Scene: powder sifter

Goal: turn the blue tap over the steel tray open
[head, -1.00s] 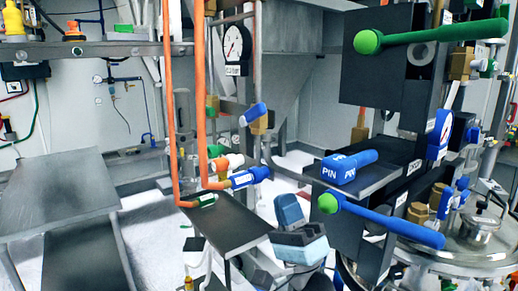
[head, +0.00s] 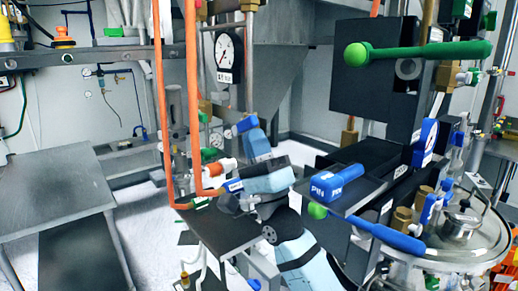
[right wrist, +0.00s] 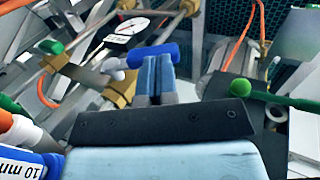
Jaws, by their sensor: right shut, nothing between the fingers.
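The blue tap (head: 246,124) is a short blue handle on a brass valve, low in front of the grey hopper. It also shows in the right wrist view (right wrist: 152,54), lying crosswise just past the fingertips, with its brass body (right wrist: 117,90) at left. My right gripper (head: 256,138) is shut and empty, its fingertips up against or very near the handle; I cannot tell whether they touch. The paired fingers (right wrist: 152,72) partly cover the handle's underside in the right wrist view. I cannot make out clearly which surface is the steel tray. My left gripper is not in view.
Orange pipes (head: 192,100) rise left of my right gripper. A blue PIN block (head: 336,182) and a green-knobbed blue lever (head: 370,232) stand at right. A grey table (head: 55,190) at left is bare.

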